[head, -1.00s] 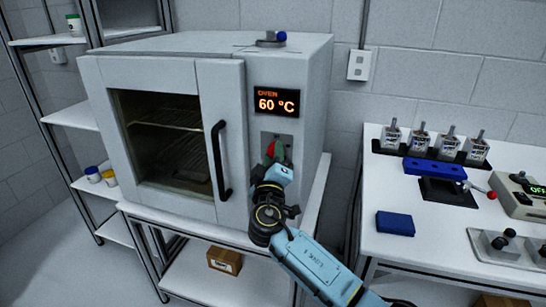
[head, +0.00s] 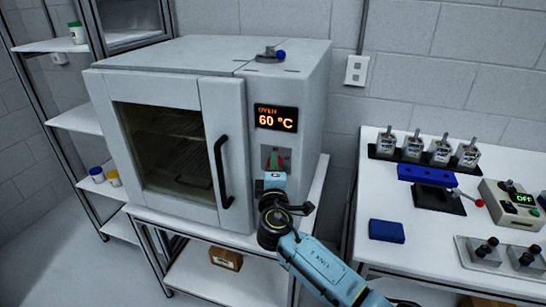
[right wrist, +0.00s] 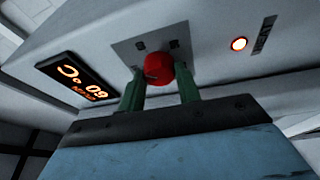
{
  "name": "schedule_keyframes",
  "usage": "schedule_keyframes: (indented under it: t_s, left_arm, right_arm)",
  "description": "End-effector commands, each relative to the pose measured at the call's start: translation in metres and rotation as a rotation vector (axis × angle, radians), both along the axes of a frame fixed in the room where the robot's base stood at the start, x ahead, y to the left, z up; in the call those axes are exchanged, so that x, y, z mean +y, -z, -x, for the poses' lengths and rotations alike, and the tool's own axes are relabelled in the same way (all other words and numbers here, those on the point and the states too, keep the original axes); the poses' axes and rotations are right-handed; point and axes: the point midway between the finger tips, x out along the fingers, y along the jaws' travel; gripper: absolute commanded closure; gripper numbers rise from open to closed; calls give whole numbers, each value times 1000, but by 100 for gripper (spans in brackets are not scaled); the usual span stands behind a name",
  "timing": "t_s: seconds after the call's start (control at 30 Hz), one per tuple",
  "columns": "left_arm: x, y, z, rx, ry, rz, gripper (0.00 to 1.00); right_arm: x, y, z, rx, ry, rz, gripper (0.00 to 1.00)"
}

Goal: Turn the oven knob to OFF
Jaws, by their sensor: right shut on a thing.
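The oven (head: 221,150) is a large white box with a glass door. Its display (head: 276,118) reads OVEN 60 °C and shows upside down in the right wrist view (right wrist: 77,79). The round red knob (right wrist: 159,69) sits on a grey plate below the display. My right gripper (right wrist: 160,78) is shut on the knob, with one green finger on each side. In the head view the right gripper (head: 275,161) largely hides the knob. The knob's marks are too small to read. My left gripper is not in view.
The door handle (head: 221,172) is a black vertical bar left of my right gripper. A white bench (head: 376,262) with several devices and a blue block (head: 386,231) stands at the right.

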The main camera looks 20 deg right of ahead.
Motion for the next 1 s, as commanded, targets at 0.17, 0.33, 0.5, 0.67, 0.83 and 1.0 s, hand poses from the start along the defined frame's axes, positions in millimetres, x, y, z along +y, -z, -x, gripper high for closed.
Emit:
schedule_keyframes:
  t_s: [0.17,0.33,0.5,0.67,0.83,1.0]
  left_arm:
    - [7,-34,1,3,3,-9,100]
    - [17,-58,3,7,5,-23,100]
    - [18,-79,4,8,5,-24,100]
    - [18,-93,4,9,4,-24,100]
    - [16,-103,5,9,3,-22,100]
    - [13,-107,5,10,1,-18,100]
  right_arm:
    - [0,-7,1,98,0,140,89]
    - [0,-7,0,185,0,270,89]
    - [0,-7,0,262,0,383,89]
    - [0,-6,0,318,0,470,89]
    - [0,-5,0,360,-1,533,89]
    - [0,-4,0,382,0,567,89]
